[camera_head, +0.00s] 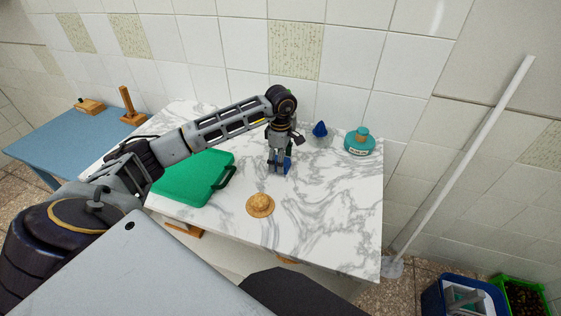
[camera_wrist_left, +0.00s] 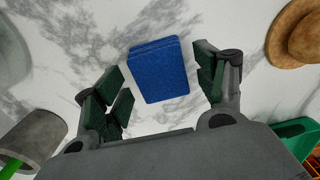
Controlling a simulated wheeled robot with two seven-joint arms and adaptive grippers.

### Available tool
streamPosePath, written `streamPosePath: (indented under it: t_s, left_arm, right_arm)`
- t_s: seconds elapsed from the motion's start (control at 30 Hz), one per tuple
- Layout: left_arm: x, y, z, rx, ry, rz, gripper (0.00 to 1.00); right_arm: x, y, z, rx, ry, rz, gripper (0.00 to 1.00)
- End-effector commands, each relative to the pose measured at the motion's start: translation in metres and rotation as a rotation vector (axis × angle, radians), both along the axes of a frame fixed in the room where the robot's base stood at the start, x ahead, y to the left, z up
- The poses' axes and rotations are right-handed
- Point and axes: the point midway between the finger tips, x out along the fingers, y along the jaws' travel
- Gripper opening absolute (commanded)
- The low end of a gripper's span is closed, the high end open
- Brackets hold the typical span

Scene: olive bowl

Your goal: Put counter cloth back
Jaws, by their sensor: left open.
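The counter cloth is a folded blue square (camera_wrist_left: 160,70) lying on the marble counter in the left wrist view. In the head view a small part of it (camera_head: 287,163) shows beside my left gripper. My left gripper (camera_head: 279,170) points down over the counter at the cloth. In the left wrist view its fingers (camera_wrist_left: 160,90) are open, one on each side of the cloth, with bare marble showing between them and the cloth. The head view shows the cloth partly hidden by the gripper. My right gripper is not in view.
A green case (camera_head: 190,180) lies left on the marble counter (camera_head: 325,215). A straw-coloured hat-shaped object (camera_head: 260,205) is in front. The counter's right front is clear.

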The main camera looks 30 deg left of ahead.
Motion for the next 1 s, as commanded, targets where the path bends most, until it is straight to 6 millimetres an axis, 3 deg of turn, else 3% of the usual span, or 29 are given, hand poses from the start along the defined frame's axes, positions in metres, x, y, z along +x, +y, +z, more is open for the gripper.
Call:
streamPosePath:
  t_s: [0.7,1.0]
  left_arm:
    - [0.001,0.000,0.092,-0.001,-0.002,-0.001,0.71]
    - [0.000,0.000,0.109,-0.001,0.000,0.000,0.71]
  right_arm:
    - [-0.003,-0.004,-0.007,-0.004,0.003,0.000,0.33]
    - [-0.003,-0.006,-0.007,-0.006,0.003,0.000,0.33]
